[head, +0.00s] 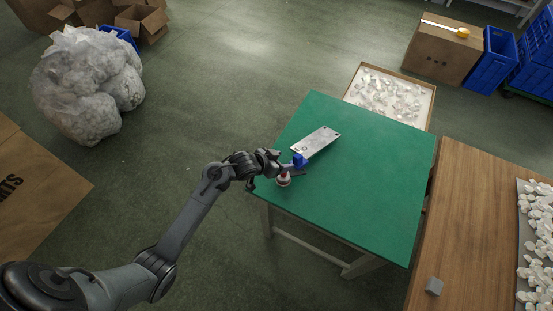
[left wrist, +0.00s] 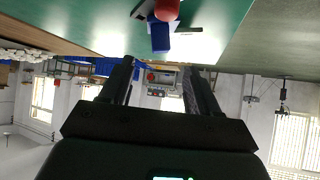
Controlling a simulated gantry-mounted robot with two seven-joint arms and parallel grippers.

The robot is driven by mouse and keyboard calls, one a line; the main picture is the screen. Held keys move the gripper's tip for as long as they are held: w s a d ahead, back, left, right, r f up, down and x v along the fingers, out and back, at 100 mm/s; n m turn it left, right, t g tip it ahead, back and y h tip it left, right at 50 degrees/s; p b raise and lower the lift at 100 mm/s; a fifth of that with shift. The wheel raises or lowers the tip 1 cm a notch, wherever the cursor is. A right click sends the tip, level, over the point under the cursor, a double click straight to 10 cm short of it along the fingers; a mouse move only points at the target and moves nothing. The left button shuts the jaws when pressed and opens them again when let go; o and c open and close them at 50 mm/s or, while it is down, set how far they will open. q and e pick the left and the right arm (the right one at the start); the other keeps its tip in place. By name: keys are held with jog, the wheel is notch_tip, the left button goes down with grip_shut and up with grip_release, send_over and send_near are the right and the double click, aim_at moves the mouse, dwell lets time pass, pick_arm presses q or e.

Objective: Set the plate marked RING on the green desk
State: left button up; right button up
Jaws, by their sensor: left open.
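A pale metal plate (head: 316,140) with small dark holes near its ends lies flat on the green desk (head: 362,185), towards its back left. Any marking on it is too small to read. My left gripper (head: 280,163) is at the desk's left edge, close to the blue block and short of the plate. In the left wrist view its two fingers (left wrist: 160,88) stand apart with nothing held between them. My right gripper is in neither view.
A blue block (head: 300,160) and a red-and-white round item (head: 283,180) stand near the gripper. A wooden table (head: 463,225) with a grey block (head: 433,287) adjoins at right. A box of pale pieces (head: 348,92) sits behind. The desk's right half is clear.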

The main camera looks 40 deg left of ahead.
pick_arm(q)
jog(key=s+d+r+g+y, duration=0.1)
jog(key=s+d+r+g, duration=0.1)
jog(key=s, duration=1.3)
jog(key=s+d+r+n+g+y, duration=0.1)
jog(key=s+d+r+g, duration=0.2)
jog(key=s, duration=1.2)
jog(key=shift+s+d+r+g+y, duration=0.15)
jog(key=shift+s+d+g+y, duration=0.25)
jog(key=shift+d, duration=0.3)
notch_tip(320, 180, up, 23)
jog(key=p, duration=2.3)
jog(key=shift+p, duration=0.3)
